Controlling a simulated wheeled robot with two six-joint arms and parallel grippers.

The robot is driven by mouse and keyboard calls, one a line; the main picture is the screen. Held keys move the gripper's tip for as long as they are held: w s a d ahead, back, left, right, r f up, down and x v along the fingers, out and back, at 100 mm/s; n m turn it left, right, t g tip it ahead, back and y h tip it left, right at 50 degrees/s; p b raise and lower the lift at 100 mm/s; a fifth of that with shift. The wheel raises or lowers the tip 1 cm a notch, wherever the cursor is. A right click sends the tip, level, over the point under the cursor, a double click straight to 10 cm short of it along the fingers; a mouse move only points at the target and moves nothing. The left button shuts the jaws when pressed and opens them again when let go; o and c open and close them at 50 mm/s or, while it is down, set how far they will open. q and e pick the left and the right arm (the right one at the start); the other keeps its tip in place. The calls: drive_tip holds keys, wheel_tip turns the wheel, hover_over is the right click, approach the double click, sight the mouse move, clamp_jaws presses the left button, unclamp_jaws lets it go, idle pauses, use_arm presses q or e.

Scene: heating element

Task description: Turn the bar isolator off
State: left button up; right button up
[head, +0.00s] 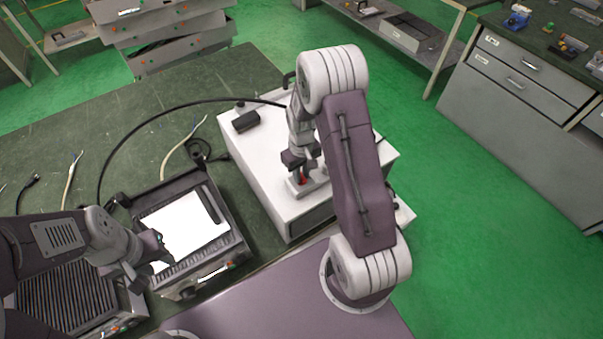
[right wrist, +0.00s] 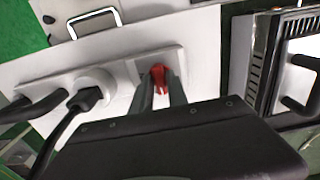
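The bar isolator is a pale plate (right wrist: 128,72) on top of a white box, with a red switch (right wrist: 158,76) near one end. The red also shows in the head view (head: 302,181). My right gripper (right wrist: 161,88) points down at the switch. Its two fingers stand apart, one on each side of the red part. I cannot tell whether they press on it. The gripper hides part of the plate. My left gripper (head: 162,252) hangs over the near edge of an open case (head: 238,246) with a bright white panel; its finger opening is unclear.
The white box (head: 262,158) stands on the green-topped bench beside the case. A round plug (right wrist: 92,88) and black cables sit along the plate. A black cable (head: 135,128) arches across the bench. A ribbed unit (head: 62,300) lies at the lower left.

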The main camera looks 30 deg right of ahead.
drive_tip(key=shift+o, duration=0.9)
wheel_tip(320, 180, up, 9)
drive_tip(key=shift+b, duration=0.3)
